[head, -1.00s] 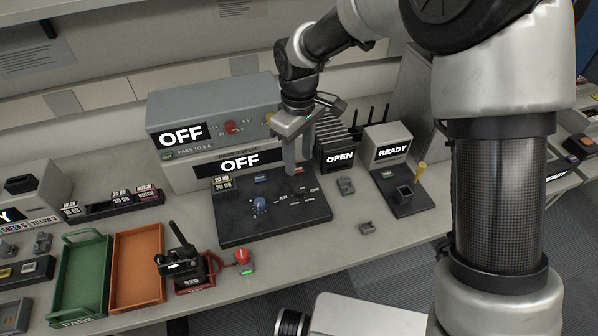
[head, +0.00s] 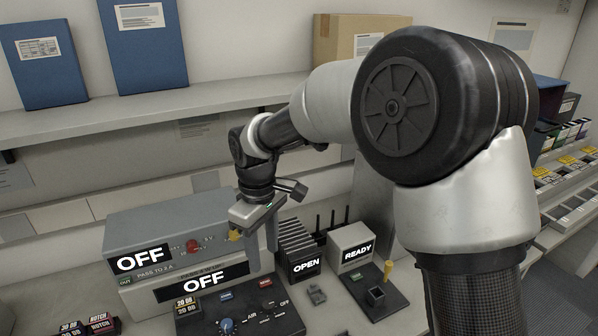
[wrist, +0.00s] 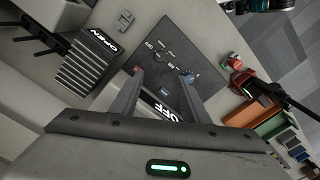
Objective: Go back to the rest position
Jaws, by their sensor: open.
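My gripper (head: 262,238) hangs above the bench at the right end of the grey device marked OFF (head: 200,281). Its two fingers are apart with nothing between them. In the wrist view the fingers (wrist: 160,98) stand open above the dark control panel (wrist: 165,60). The panel, with a blue knob, also shows at the bottom of the head view (head: 250,318). My arm reaches in from the right and covers part of the back wall.
A finned block marked OPEN (head: 300,262) and a unit marked READY (head: 352,250) stand close to the right of my gripper. A shelf (head: 130,112) with blue binders runs behind.

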